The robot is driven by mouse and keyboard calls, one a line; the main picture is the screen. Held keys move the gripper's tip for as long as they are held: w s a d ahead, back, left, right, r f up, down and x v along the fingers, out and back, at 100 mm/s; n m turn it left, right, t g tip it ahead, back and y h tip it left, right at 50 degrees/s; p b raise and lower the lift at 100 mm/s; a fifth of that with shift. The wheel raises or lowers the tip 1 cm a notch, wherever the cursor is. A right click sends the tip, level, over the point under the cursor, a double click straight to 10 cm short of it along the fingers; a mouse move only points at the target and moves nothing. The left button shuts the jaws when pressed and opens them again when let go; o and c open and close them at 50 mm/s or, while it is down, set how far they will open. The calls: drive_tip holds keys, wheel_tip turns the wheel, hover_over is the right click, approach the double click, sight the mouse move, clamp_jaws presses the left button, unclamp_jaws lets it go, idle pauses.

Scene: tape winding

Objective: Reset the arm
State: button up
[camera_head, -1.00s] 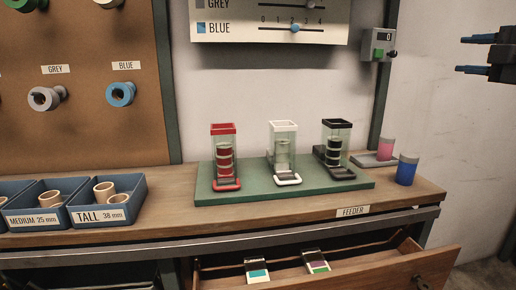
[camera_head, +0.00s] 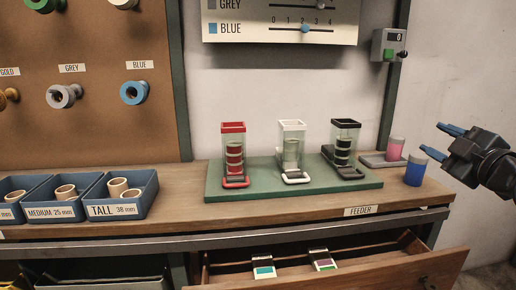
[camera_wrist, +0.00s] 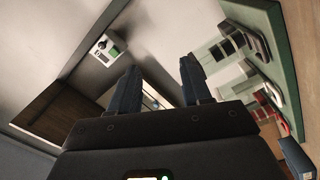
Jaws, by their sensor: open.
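My gripper (camera_head: 434,141) is at the right of the head view, raised beside the bench's right end. Its two blue-tipped fingers point left and stand apart with nothing between them. In the wrist view my gripper (camera_wrist: 158,85) also shows its fingers spread and empty. The blue cup (camera_head: 415,170) and the pink cup (camera_head: 395,149) are near it in the picture, standing at the bench's right end. The gripper does not appear to touch either one.
A green base (camera_head: 290,199) carries red, white and black feeder towers. The drawer (camera_head: 400,273) below is open, with two cards inside. Blue bins (camera_head: 122,199) with rings stand left. A grey counter box (camera_head: 389,44) hangs on the post at right.

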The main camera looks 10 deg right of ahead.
drive_tip(key=s+a+f+m+g+h, duration=0.1)
drive_tip(key=s+a+f+m, duration=0.4)
drive_tip(key=f, duration=0.4)
drive_tip(key=s+a+f+m, duration=0.2)
drive_tip(key=s+a+f, duration=0.4)
drive_tip(key=f, duration=0.4)
drive_tip(key=s+a+f+m+g, duration=0.1)
drive_tip(key=s+a+f, duration=0.2)
drive_tip(key=s, duration=0.2)
drive_tip(key=s+a+f+m, duration=0.2)
drive_tip(key=s+a+f, duration=0.1)
drive_tip(key=s, duration=0.3)
drive_tip(key=s+a+r+m+g+y, duration=0.1)
drive_tip(key=s+a, duration=0.1)
drive_tip(key=s, duration=1.1)
drive_tip(key=s+a+m+g, duration=0.1)
drive_tip(key=s+a, duration=0.2)
drive_tip(key=s, duration=1)
wheel_tip(320, 180, up, 18)
drive_tip(key=p, duration=1.7)
drive_tip(key=shift+s+d, duration=0.15)
drive_tip(key=shift+s, duration=0.05)
drive_tip(key=shift+f, duration=0.1)
drive_tip(key=shift+c, duration=0.5)
